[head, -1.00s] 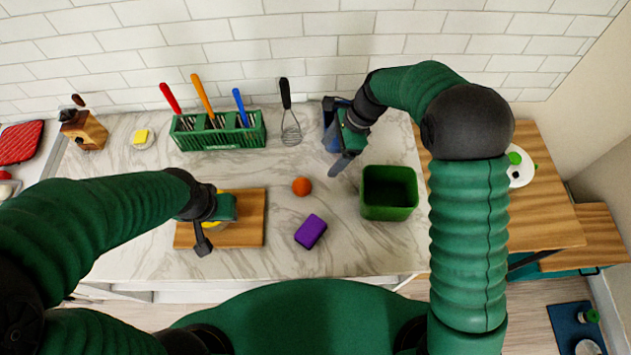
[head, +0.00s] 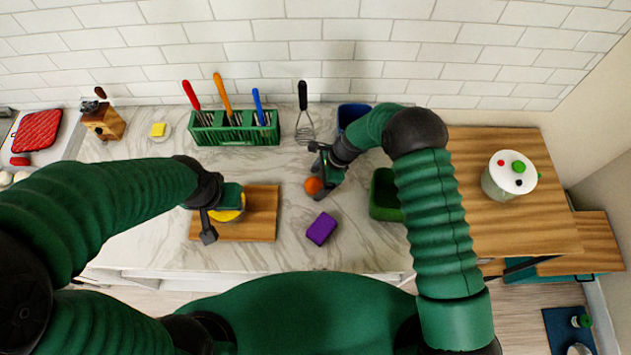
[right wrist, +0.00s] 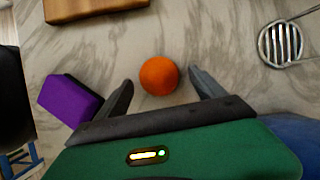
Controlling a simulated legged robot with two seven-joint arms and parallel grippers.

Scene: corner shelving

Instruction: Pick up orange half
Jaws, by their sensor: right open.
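The orange half (head: 313,186) lies on the marble counter and looks like an orange ball from above. In the right wrist view the orange (right wrist: 159,76) sits between the tips of my open right gripper (right wrist: 160,88), with a gap to each finger. In the head view my right gripper (head: 322,177) is beside and partly over the orange. My left gripper (head: 210,215) is over the wooden cutting board (head: 262,213), next to a yellow thing (head: 236,208) that it partly hides. I cannot tell whether the left jaws are open.
A purple block (head: 321,229) lies in front of the orange; in the wrist view it is just outside one finger. A green bin (head: 383,200) stands to the right, partly behind my arm.

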